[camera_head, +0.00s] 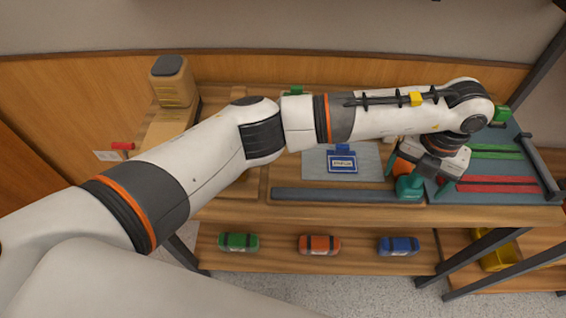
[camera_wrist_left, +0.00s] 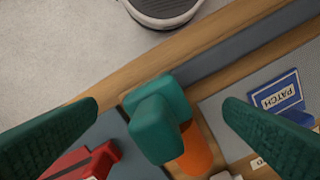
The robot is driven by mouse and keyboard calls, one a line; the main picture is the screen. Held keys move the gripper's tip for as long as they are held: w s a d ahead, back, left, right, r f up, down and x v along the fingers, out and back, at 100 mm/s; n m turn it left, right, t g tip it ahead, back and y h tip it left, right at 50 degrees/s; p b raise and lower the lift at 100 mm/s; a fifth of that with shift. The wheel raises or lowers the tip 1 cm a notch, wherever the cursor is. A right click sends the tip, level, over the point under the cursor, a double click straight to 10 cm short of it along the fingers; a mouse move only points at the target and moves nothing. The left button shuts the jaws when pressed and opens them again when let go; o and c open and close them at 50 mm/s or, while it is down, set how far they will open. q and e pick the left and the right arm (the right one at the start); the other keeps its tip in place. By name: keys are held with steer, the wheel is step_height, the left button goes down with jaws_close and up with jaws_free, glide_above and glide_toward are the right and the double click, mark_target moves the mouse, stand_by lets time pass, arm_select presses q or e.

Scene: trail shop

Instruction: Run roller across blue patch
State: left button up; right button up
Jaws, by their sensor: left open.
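The roller has a teal handle (camera_head: 409,187) and an orange roller part (camera_head: 401,167). It rests on the workbench between the grey mat and the dark tray, and the handle also shows in the left wrist view (camera_wrist_left: 158,122). The blue patch (camera_head: 342,165) lies on the grey mat (camera_head: 312,166), left of the roller; it also shows at the right of the left wrist view (camera_wrist_left: 280,96). My left gripper (camera_head: 424,180) is open over the roller, with the handle between its spread fingers in the wrist view. Finger contact is not clear. My right gripper is not in view.
A dark tray (camera_head: 508,190) with red and green strips lies right of the roller. A grey bar (camera_head: 335,196) runs along the bench front. Green (camera_head: 238,242), orange (camera_head: 320,245) and blue (camera_head: 398,246) rolls sit on the lower shelf. A tan dispenser (camera_head: 173,82) stands back left.

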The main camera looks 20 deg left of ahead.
arm_select(q)
steer(key=shift+r, duration=0.1)
steer(key=shift+r+p, duration=1.85)
steer(key=shift+r, duration=1.55)
